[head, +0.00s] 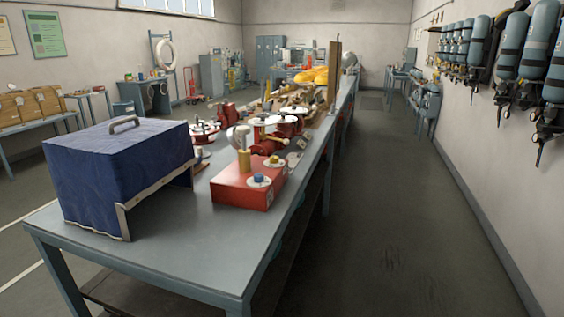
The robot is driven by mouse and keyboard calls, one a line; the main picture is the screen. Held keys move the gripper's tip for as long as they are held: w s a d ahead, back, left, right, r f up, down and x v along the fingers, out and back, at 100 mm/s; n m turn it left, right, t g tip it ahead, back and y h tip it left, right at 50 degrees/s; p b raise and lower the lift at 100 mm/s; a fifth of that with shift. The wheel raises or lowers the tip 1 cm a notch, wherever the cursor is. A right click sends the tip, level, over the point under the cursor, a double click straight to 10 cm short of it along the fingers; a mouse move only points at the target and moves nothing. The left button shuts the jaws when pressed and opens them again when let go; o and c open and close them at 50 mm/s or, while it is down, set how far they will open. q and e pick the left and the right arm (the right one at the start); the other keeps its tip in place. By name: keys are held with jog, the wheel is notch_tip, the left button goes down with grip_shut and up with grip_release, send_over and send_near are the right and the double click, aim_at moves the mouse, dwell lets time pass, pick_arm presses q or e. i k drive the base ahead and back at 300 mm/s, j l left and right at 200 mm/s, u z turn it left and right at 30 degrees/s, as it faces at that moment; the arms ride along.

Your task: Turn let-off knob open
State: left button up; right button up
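A red box (236,188) stands on the near part of the blue-grey workbench (185,245). A blue knob on a white disc (259,180) sits on its top near the front right. A second small knob with a white disc (274,161) is at its back right. A brass post with a round gauge (240,140) rises from the box, the gauge seen nearly edge-on. I cannot read any label that tells which knob is the let-off knob, nor how far either is turned. Neither of my grippers is in view.
A dark blue covered case with a handle (118,170) stands left of the red box. Red fittings with white-topped wheels (285,125) crowd the bench behind it. An upright brown board (334,75) is farther back. Floor right of the bench (400,220) is clear; air cylinders hang along the right wall.

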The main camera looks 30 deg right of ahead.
aim_at(273, 160)
jog(key=k+u, duration=0.15)
jog(key=u, duration=0.25)
jog(key=k+j+u, duration=0.1)
jog(key=u, duration=0.3)
jog(key=l+u, duration=0.1)
jog(key=u, duration=0.25)
jog(key=l+u, duration=0.1)
jog(key=u, duration=0.25)
jog(key=k+u, duration=0.1)
jog(key=u, duration=0.25)
jog(key=k+l, duration=0.15)
jog(key=l, duration=0.25)
jog(key=k+l, duration=0.15)
jog(key=l, duration=0.3)
jog(key=k+l, duration=0.15)
jog(key=l, duration=0.25)
jog(key=k+l, duration=0.2)
jog(key=l, duration=0.25)
jog(key=k+l, duration=0.15)
jog(key=l, duration=0.25)
jog(key=k+l, duration=0.15)
jog(key=l, duration=0.3)
jog(key=k+l, duration=0.15)
jog(key=l, duration=0.25)
jog(key=k+l, duration=0.15)
jog(key=l, duration=0.25)
